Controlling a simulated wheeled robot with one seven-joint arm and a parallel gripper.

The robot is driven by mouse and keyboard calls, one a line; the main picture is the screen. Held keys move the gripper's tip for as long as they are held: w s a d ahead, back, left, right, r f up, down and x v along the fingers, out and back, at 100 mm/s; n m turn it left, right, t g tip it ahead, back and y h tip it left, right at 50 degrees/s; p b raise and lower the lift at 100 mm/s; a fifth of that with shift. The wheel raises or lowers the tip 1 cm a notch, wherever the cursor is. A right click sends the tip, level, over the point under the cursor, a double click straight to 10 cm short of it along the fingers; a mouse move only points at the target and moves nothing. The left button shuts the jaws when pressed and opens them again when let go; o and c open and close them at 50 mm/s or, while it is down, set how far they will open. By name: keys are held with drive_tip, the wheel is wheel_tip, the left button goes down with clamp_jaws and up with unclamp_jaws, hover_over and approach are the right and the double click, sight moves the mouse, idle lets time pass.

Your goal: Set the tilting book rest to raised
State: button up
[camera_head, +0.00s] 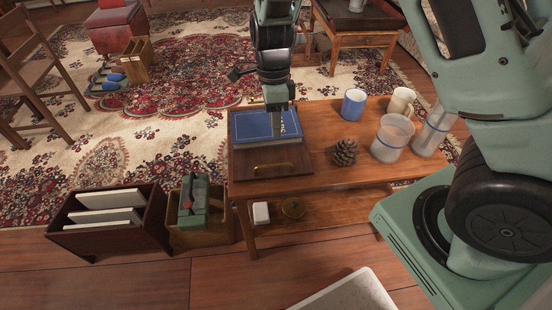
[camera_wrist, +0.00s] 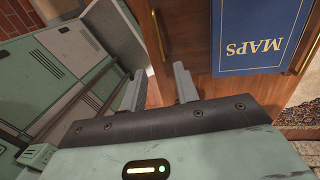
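The tilting book rest (camera_head: 245,170) is a dark wooden board on the low table. It appears to lie flat. A blue book marked MAPS (camera_head: 250,124) lies on it and shows in the wrist view too (camera_wrist: 250,30). A brass handle (camera_head: 273,168) sits at the board's near edge; in the wrist view the handle (camera_wrist: 159,35) lies just past the gap between my fingertips. My gripper (camera_wrist: 159,75) is open with nothing between its fingers. In the head view my arm hangs over the book and hides part of it; the fingertips are hard to make out there.
On the table to the right stand a blue mug (camera_head: 354,104), a cream mug (camera_head: 401,101), a pinecone (camera_head: 345,152) and clear containers (camera_head: 393,138). A box of books (camera_head: 110,222) and a wooden box with a green item (camera_head: 203,215) stand on the floor at left.

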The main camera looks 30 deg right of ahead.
drive_tip(key=b, duration=0.2)
hover_over(276, 172)
wheel_tip(276, 172, down, 11)
drive_tip(key=shift+d+r, duration=0.1)
drive_tip(key=shift+r, duration=0.05)
clamp_jaws()
